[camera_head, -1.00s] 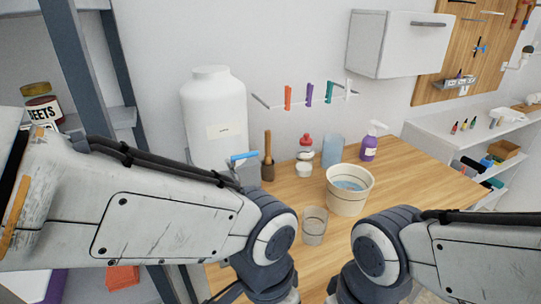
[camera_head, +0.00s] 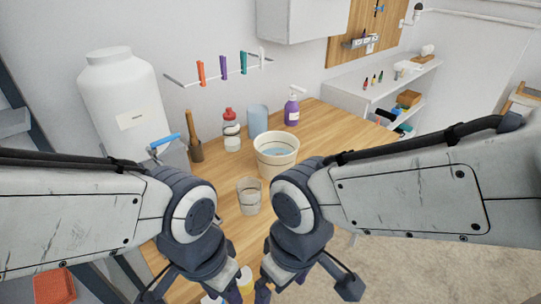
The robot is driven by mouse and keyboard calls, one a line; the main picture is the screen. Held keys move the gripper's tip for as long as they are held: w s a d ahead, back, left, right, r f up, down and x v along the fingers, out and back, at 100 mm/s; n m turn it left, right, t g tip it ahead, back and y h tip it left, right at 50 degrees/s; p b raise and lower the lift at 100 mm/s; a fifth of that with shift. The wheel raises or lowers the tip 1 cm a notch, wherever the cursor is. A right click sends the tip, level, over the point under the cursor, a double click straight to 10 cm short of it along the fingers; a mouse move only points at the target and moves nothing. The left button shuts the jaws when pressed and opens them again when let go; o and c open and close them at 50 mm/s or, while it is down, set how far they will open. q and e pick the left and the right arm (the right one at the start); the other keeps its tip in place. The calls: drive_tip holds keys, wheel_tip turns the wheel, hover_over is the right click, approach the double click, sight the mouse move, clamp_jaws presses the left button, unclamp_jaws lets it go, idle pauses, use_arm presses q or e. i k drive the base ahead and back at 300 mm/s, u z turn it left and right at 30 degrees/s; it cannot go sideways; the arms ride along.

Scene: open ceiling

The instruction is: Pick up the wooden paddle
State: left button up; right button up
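A slim brown wooden piece, which looks like the wooden paddle (camera_head: 193,133), stands upright near the back wall, beside the large white jug. Its upper part is lighter brown, and its lower end is darker and wider. My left gripper (camera_head: 193,292) and my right gripper (camera_head: 303,290) are low at the bottom edge of the picture, in front of the table and well apart from the paddle. Their fingertips are cut off or too dark to make out. I see nothing held in either.
On the wooden table (camera_head: 325,133) stand a cream bucket of water (camera_head: 276,158), a clear cup (camera_head: 249,198), a red-capped bottle (camera_head: 231,130), a blue cylinder (camera_head: 258,119) and a purple spray bottle (camera_head: 292,110). The white jug (camera_head: 122,104) is at left. Shelves (camera_head: 380,85) stand right.

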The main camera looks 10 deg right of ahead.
sight(194, 138)
drive_tip(key=u, duration=0.15)
drive_tip(key=k, duration=0.45)
drive_tip(key=z, duration=1.3)
drive_tip(key=i, duration=1.3)
drive_tip(key=u, duration=0.45)
drive_tip(key=i, duration=0.55)
drive_tip(key=u, duration=0.55)
